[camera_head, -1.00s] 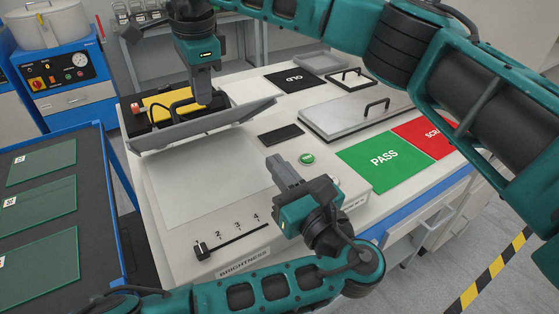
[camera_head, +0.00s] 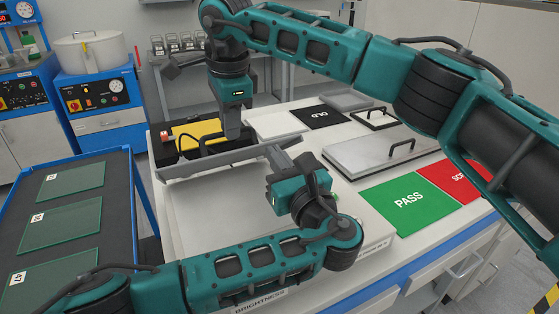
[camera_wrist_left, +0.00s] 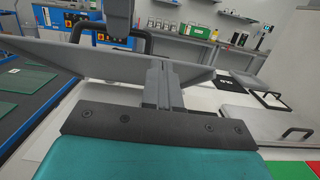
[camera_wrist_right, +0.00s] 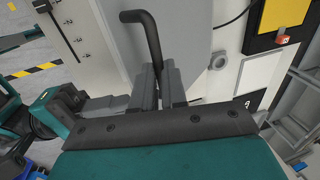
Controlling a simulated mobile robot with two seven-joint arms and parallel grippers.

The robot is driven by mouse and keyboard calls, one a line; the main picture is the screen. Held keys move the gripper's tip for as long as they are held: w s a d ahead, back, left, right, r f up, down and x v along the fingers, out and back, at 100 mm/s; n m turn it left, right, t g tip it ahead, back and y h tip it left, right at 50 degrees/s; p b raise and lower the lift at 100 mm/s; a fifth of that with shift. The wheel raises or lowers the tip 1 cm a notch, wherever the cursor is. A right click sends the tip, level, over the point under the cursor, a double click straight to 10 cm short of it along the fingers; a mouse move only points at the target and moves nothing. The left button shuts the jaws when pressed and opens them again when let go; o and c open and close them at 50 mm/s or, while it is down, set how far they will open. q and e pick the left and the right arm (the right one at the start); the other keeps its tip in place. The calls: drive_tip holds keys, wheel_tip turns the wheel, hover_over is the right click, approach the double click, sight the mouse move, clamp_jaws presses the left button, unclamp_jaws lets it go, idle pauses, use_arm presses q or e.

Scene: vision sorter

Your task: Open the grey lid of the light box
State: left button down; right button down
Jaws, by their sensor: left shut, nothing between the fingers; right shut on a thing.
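The light box has a pale flat top (camera_head: 205,205). Its grey lid (camera_head: 190,167) is raised and tilted at the back of that top; in the left wrist view the lid (camera_wrist_left: 65,50) rises ahead. My right gripper (camera_head: 232,132) is shut on the lid's black handle (camera_head: 198,138); in the right wrist view the handle (camera_wrist_right: 146,28) runs down between the fingers. My left gripper (camera_head: 282,152) is shut and empty at the lid's right part, on the front side. I cannot tell whether its fingertips touch the lid.
A green PASS mat (camera_head: 402,203) and a red mat (camera_head: 462,180) lie to the right, before a metal plate with a handle (camera_head: 370,157). A yellow-topped item (camera_head: 195,133) stands behind the lid. A dark cart (camera_head: 120,190) with green panels is at left.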

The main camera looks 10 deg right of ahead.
drive_tip(key=shift+w+d+f, duration=0.1)
drive_tip(key=shift+f, duration=0.35)
use_arm(q)
drive_tip(key=shift+w+a+r+g, duration=0.15)
drive_tip(key=shift+w+r+g, duration=0.3)
drive_tip(key=shift+r, duration=0.25)
use_arm(e)
drive_tip(key=c, duration=1.6)
unclamp_jaws()
drive_tip(key=shift+c, duration=0.2)
drive_tip(key=o, duration=0.3)
drive_tip(key=shift+w+f, duration=0.1)
drive_tip(key=shift+w, duration=0.15)
drive_tip(key=shift+o, duration=0.8)
drive_tip(key=shift+s, duration=0.1)
use_arm(q)
drive_tip(key=shift+w+a+f, duration=0.1)
drive_tip(key=shift+w+f, duration=0.15)
drive_tip(key=shift+w, duration=0.05)
use_arm(e)
drive_tip(key=shift+r, duration=0.2)
